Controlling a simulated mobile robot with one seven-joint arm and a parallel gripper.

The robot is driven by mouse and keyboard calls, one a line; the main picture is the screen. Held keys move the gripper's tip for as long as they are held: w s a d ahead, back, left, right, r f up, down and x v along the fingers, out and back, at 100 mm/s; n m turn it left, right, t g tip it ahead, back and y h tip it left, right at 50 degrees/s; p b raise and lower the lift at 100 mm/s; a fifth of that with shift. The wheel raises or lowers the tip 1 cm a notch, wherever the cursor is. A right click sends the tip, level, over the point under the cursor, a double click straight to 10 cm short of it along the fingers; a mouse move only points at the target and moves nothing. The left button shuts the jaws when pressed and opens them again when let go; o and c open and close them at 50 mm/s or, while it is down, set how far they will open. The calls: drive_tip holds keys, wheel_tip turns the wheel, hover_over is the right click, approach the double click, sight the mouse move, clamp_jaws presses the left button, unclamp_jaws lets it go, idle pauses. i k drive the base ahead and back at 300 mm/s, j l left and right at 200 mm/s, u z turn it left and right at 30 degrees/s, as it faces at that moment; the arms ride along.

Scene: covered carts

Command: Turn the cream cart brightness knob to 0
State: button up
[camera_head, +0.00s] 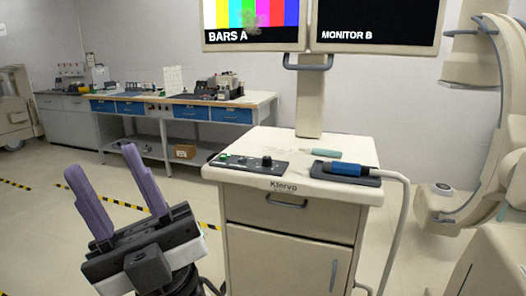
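The cream cart (290,225) stands in the middle, with a label reading "Klervo" on its front edge. A dark control panel (249,166) lies at the left of its top. A black knob (267,161) stands up from the panel's right part, and a small green control (223,156) sits at its left end. Which one is the brightness knob, and its setting, I cannot read. My gripper (103,164) is at the lower left, with its two purple fingers apart and nothing between them. It is to the left of the cart, apart from it.
A blue handheld probe (346,169) with a pale cable lies on a dark pad at the cart top's right. A teal-tipped item (322,153) lies behind it. Two monitors (375,25) rise on a post. A workbench (185,100) stands behind; a C-shaped machine (490,140) is at right.

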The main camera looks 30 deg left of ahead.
sight(267, 162)
drive_tip(key=i+j, duration=0.1)
drive_tip(key=j, duration=0.25)
drive_tip(key=i+j, duration=0.1)
drive_tip(key=j, duration=0.55)
drive_tip(key=i+j, duration=0.55)
drive_tip(key=i+z, duration=0.05)
drive_tip(key=i, duration=0.1)
